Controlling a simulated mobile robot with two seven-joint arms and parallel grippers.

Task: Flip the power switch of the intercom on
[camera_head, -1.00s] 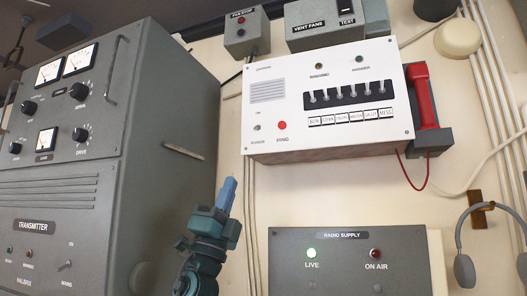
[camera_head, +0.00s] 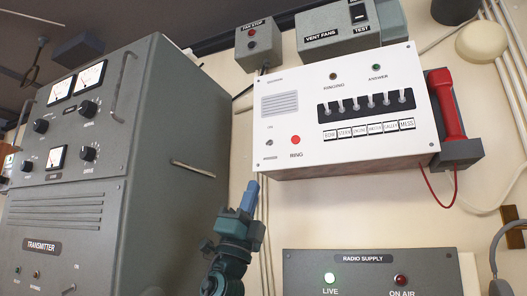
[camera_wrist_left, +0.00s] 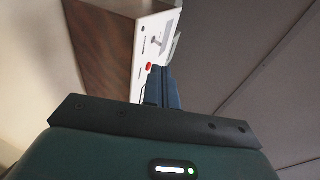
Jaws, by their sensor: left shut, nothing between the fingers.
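The intercom (camera_head: 345,155) is a white panel on a wooden box, mounted on the wall, with a red handset (camera_head: 447,105) on its right. Its power switch (camera_head: 269,142) is a small toggle at the lower left, between the ON and power labels; its position is too small to tell. The red RING button (camera_head: 295,140) is beside it. My left gripper (camera_head: 251,188) is shut and empty, pointing up, below and left of the switch and apart from it in the head view. In the left wrist view the closed fingers (camera_wrist_left: 158,74) overlap the panel near the red button (camera_wrist_left: 149,67).
The radio supply box (camera_head: 440,265) is below the intercom. The fan stop box (camera_head: 258,45) and vent fans box (camera_head: 330,40) are above. Bare wall lies between.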

